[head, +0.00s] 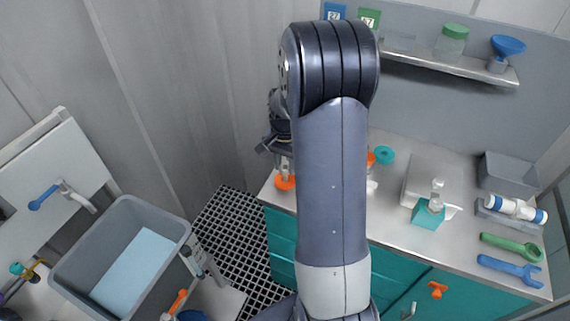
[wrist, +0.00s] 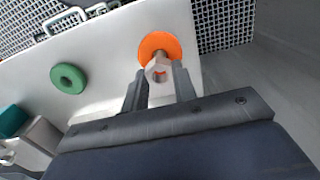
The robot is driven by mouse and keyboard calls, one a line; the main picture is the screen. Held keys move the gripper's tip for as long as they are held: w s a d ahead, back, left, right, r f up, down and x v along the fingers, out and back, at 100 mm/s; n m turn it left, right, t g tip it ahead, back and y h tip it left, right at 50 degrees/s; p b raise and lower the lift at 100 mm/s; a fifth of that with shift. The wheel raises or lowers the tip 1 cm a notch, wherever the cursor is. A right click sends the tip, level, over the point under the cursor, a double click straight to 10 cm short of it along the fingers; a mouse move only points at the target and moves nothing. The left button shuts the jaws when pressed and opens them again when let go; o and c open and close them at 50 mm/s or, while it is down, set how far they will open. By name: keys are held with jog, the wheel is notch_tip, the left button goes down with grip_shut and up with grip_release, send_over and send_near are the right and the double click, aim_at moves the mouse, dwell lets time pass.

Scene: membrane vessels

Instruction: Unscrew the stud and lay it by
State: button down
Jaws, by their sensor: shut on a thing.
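The stud (wrist: 158,66) is a pale hex-headed piece between my fingertips in the wrist view. Right behind it is an orange round disc (wrist: 160,45) near the bench edge. In the head view the orange disc (head: 285,183) sits at the left end of the bench, with a pale post rising from it. My gripper (wrist: 158,78) is shut on the stud, directly over the disc. In the head view my gripper (head: 281,150) is partly hidden by my arm. Whether the stud is still threaded in the disc cannot be told.
A green ring (wrist: 68,78) lies on the bench left of the disc in the wrist view. A grey bin (head: 66,272) stands at left.

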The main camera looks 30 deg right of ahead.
jog(key=shift+r+p, duration=1.25)
jog(key=shift+r, duration=0.65)
